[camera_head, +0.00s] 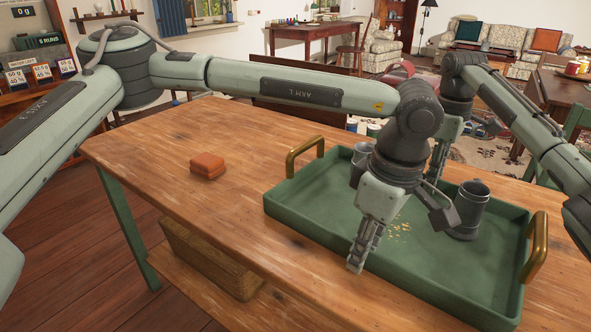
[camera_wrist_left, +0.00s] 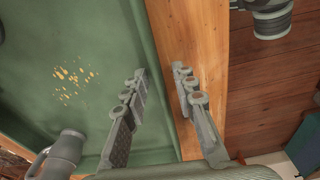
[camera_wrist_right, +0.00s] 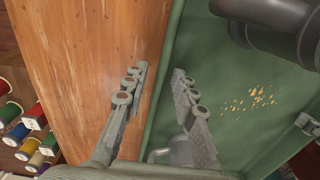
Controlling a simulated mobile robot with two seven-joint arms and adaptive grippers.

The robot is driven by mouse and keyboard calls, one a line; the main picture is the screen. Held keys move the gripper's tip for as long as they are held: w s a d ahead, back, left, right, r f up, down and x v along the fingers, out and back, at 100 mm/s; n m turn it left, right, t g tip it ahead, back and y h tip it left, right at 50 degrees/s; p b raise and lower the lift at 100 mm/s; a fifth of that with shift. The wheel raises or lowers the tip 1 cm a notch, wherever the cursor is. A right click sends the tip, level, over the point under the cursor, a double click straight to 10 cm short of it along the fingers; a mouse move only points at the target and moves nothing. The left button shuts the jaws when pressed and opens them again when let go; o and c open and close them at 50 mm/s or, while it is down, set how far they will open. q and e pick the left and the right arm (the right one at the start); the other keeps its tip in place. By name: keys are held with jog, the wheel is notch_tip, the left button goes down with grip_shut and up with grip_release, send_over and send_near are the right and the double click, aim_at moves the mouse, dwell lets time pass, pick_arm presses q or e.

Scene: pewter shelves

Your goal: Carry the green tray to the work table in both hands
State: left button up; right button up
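The green tray (camera_head: 340,225) rests on a wooden table, with brass handles at its two ends. In it stand a dark grey mug (camera_head: 468,212), a second grey mug (camera_head: 361,160) partly behind my left arm, and scattered yellow crumbs (camera_head: 398,231). My left gripper (camera_head: 361,258) points down at the near long wall. In the left wrist view its fingers (camera_wrist_left: 160,85) stand apart on either side of that wall. My right gripper (camera_head: 434,178) is at the far long wall, partly hidden by my left arm. In the right wrist view its fingers (camera_wrist_right: 160,85) also straddle the wall, apart.
A brick-coloured folded block (camera_head: 207,165) lies on the wooden table (camera_head: 150,135), left of the tray. A wooden crate (camera_head: 208,260) sits below the tabletop. Thread spools (camera_wrist_right: 30,125) show past the far edge. Sofa, desk and chairs stand farther back.

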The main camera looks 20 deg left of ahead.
pick_arm(q)
notch_tip(320, 180, up, 12)
jog(key=d, duration=0.1)
jog(key=shift+s+d, duration=0.15)
jog(key=shift+s, duration=0.05)
pick_arm(e)
notch_tip(320, 180, up, 12)
dwell(0.5)
dwell(0.3)
